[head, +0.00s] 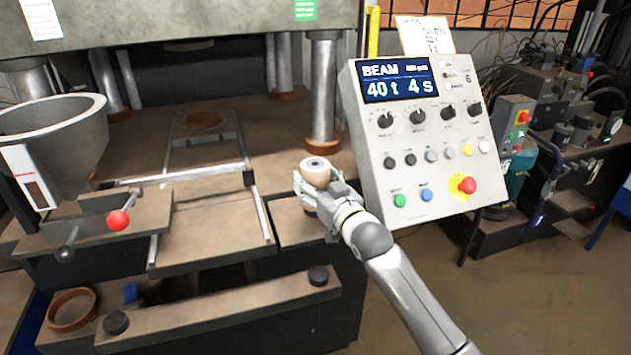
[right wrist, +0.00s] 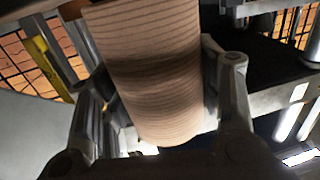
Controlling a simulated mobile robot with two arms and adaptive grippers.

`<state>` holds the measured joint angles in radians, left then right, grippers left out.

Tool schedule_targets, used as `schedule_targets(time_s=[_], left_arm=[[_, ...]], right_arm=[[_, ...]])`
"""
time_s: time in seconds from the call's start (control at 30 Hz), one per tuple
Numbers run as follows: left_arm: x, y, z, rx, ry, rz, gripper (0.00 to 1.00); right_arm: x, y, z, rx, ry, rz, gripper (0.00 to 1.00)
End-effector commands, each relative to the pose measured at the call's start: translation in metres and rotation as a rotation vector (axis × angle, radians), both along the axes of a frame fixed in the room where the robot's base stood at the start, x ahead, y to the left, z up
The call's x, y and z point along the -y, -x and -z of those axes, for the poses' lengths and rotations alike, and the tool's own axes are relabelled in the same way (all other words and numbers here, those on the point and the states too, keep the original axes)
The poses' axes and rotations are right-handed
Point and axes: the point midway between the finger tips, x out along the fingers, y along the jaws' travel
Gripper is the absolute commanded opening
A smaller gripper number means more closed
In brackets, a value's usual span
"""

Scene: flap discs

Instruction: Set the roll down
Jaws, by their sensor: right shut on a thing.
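The roll (head: 315,166) is beige with a dark centre in its top end. It stands roughly upright in my right gripper (head: 318,184), in front of the press and left of the control panel. In the right wrist view the roll (right wrist: 155,75) is a pale, finely striped cylinder between the two fingers (right wrist: 165,90), which are shut on it. The roll is over or near the small side plate (head: 288,232) right of the slide. The gripper hides its lower end in the head view, so I cannot tell whether it touches anything. My left gripper is out of view.
The control panel (head: 425,150) stands close to the right of my right arm. A sliding plate (head: 205,235) with rails lies to the left, bare on top. A press column (head: 324,95) rises behind.

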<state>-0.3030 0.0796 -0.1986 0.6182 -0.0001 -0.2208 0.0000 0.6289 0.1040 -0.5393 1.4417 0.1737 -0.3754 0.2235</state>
Motion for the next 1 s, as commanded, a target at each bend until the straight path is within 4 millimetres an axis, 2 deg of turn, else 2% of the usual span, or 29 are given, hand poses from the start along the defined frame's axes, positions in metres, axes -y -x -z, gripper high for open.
schedule_targets(time_s=[0.1, 0.5, 0.53, 0.6, 0.7, 1.0], left_arm=[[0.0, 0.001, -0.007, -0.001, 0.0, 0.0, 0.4], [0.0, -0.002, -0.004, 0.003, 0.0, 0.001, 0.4], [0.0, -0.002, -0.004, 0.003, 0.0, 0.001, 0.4], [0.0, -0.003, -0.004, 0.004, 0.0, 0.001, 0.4], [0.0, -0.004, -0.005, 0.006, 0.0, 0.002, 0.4], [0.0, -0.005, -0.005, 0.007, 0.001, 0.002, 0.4]], right_arm=[[0.0, 0.0, 0.005, 0.006, -0.003, 0.0, 0.19], [0.0, 0.0, 0.012, 0.008, -0.003, -0.001, 0.19], [0.0, 0.0, 0.014, 0.004, -0.001, 0.0, 0.61], [0.0, 0.0, 0.013, 0.003, 0.0, 0.0, 0.7], [0.0, 0.0, 0.013, 0.003, 0.0, 0.0, 0.8], [0.0, 0.0, 0.012, 0.004, -0.001, 0.0, 0.8]])
